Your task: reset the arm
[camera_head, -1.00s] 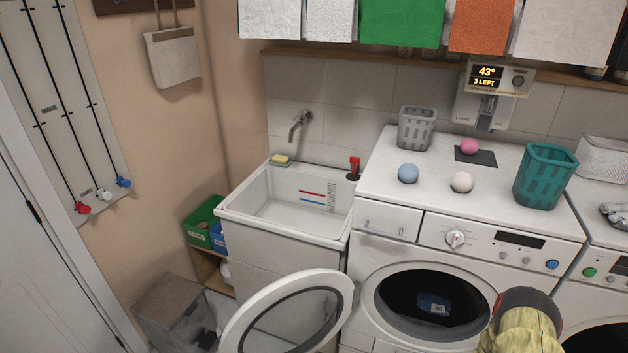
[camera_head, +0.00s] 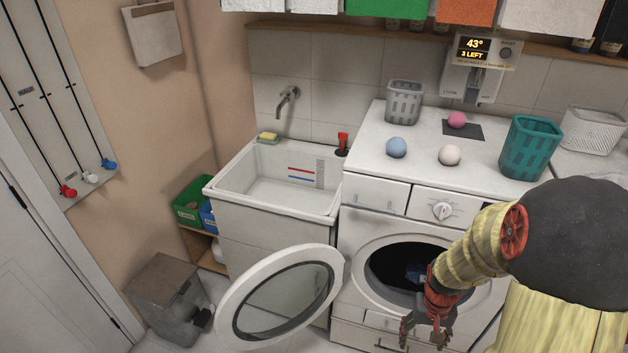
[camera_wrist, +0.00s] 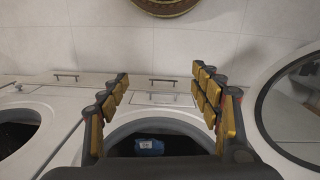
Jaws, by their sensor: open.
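My gripper (camera_head: 424,330) hangs in front of the washing machine's lower front, fingers pointing down in the head view. In the wrist view my gripper (camera_wrist: 160,105) has its two finger sets wide apart with nothing between them. Behind it the washing machine's round opening (camera_wrist: 185,127) shows a small blue item (camera_wrist: 149,145) inside. The blue item also shows in the head view (camera_head: 416,272), partly hidden by my arm. My arm covers the right part of the machine's front.
The open round washer door (camera_head: 240,297) stands out to the left of the drum. A sink (camera_head: 232,188) is left of the machine. On top are a teal basket (camera_head: 530,148), a grey basket (camera_head: 404,100), and blue (camera_head: 396,147), white (camera_head: 449,155) and pink balls (camera_head: 456,120).

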